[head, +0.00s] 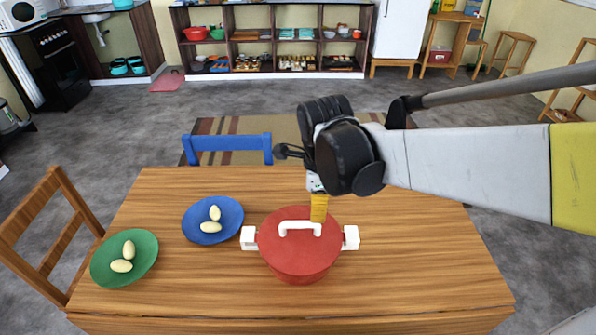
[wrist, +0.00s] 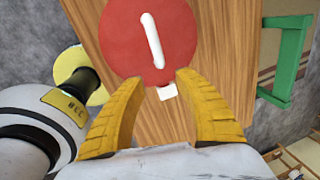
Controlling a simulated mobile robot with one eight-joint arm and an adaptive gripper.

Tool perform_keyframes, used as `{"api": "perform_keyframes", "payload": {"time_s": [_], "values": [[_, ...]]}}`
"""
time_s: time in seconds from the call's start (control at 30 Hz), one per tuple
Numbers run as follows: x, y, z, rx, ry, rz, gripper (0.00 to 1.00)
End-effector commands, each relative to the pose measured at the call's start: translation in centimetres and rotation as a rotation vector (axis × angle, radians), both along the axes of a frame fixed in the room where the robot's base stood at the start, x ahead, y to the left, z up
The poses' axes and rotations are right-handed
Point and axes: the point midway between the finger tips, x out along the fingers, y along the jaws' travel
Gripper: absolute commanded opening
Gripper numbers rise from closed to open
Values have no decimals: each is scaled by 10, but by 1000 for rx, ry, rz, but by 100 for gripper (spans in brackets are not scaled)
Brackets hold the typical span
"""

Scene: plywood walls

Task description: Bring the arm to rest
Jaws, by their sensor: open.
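My gripper (head: 319,207) has yellow fingers and hangs over the back right part of the red pot's lid in the head view. In the wrist view my gripper (wrist: 152,88) has its two fingers spread apart with nothing between them. The red pot (head: 300,262) stands on the wooden table with a white lid handle and two white side handles. Its lid also shows in the wrist view (wrist: 125,38), ahead of the fingertips. My white arm reaches in from the right side of the head view.
The wooden table (head: 420,270) also carries a blue plate (head: 190,226) and a green plate (head: 103,268), each with two pale egg-shaped items. A blue chair (head: 228,143) is behind it and a wooden chair (head: 40,235) at left. The table's right part is clear.

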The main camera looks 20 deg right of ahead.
Motion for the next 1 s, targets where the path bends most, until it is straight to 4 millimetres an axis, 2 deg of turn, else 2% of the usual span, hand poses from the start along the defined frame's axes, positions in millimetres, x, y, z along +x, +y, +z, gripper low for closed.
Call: {"api": "perform_keyframes", "payload": {"time_s": [0.17,0.27,0.37,0.47,0.6,0.7,0.83,1.0], "values": [[-4,2,16,-3,-3,20,39],[-11,3,23,-20,-20,130,39],[-24,5,30,-67,-57,366,39],[-40,8,38,-152,-108,684,39],[-62,13,44,-324,-173,1136,39],[-74,16,46,-460,-202,1411,39],[-84,18,46,-612,-216,1668,39],[-89,19,46,-714,-214,1821,39]]}}
